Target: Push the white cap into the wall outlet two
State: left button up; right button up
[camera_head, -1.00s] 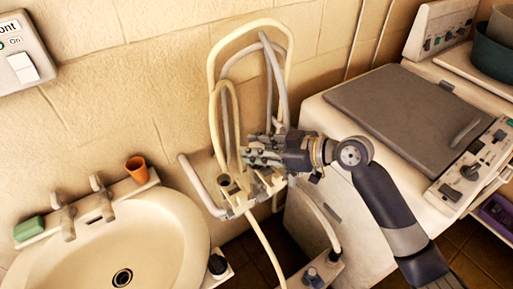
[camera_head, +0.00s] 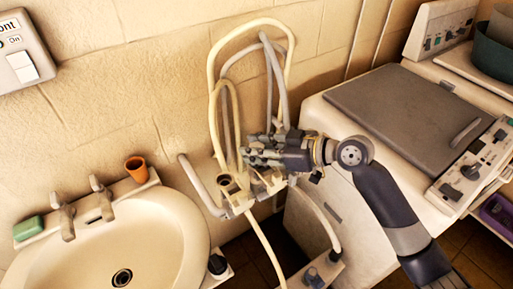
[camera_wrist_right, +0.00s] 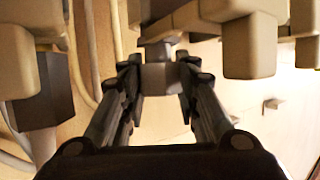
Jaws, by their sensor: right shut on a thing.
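My right gripper (camera_head: 262,150) is beside the wall outlet fittings, in front of the looped hoses. In the right wrist view its fingers (camera_wrist_right: 160,80) close on a small grey-white block (camera_wrist_right: 160,76). I cannot tell for sure that this is the white cap. A cream fitting with a dark round opening (camera_head: 229,184) sits low and left of the fingers. A second cream fitting (camera_head: 270,183) is just below the fingers, partly hidden. I cannot tell which of them is outlet two. My left gripper is out of view.
Cream and grey hoses (camera_head: 214,60) loop up the wall around the fittings. A washbasin (camera_head: 160,235) with two taps and an orange cup (camera_head: 136,168) is at the left. A white machine with a grey lid (camera_head: 395,110) stands at the right.

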jog(key=shift+f+b, duration=0.45)
jog(key=shift+f, duration=0.15)
jog(key=o, duration=0.7)
jog(key=shift+c, duration=0.2)
jog(key=v, duration=1.1)
jog(key=shift+p, duration=0.45)
jog(key=shift+r, duration=0.15)
jog(key=shift+s, duration=0.1)
